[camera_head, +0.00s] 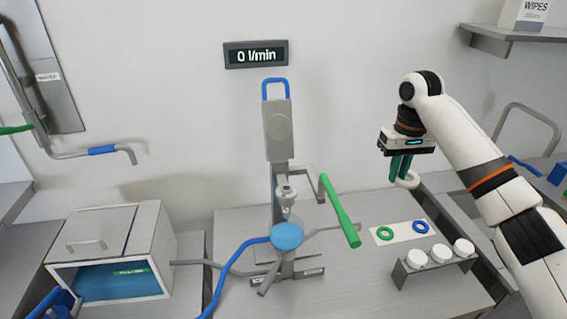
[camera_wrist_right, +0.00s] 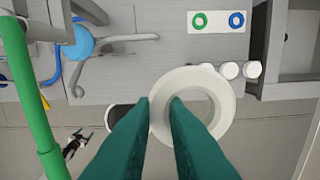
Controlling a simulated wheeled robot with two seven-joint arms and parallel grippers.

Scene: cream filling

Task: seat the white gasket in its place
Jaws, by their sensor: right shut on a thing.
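The white gasket (camera_wrist_right: 223,108) is a thick ring held between the green fingers of my right gripper (camera_wrist_right: 160,105). One finger is inside the ring's hole and the other is outside it. In the head view the right gripper (camera_head: 401,172) hangs in the air at the right, with the gasket (camera_head: 408,180) at its fingertips, above and behind the card. A white card (camera_head: 400,233) on the bench bears a green ring (camera_head: 384,233) and a blue ring (camera_head: 420,227). The filling stand has a nozzle (camera_head: 287,192) above a blue round part (camera_head: 287,236). My left gripper is not in view.
A long green handle (camera_head: 340,211) leans right of the stand. A rack (camera_head: 437,264) with white caps stands at the bench's front right. A blue hose (camera_head: 232,262) runs from the stand. A metal box (camera_head: 112,250) is at left. The wall display (camera_head: 256,54) reads 0 l/min.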

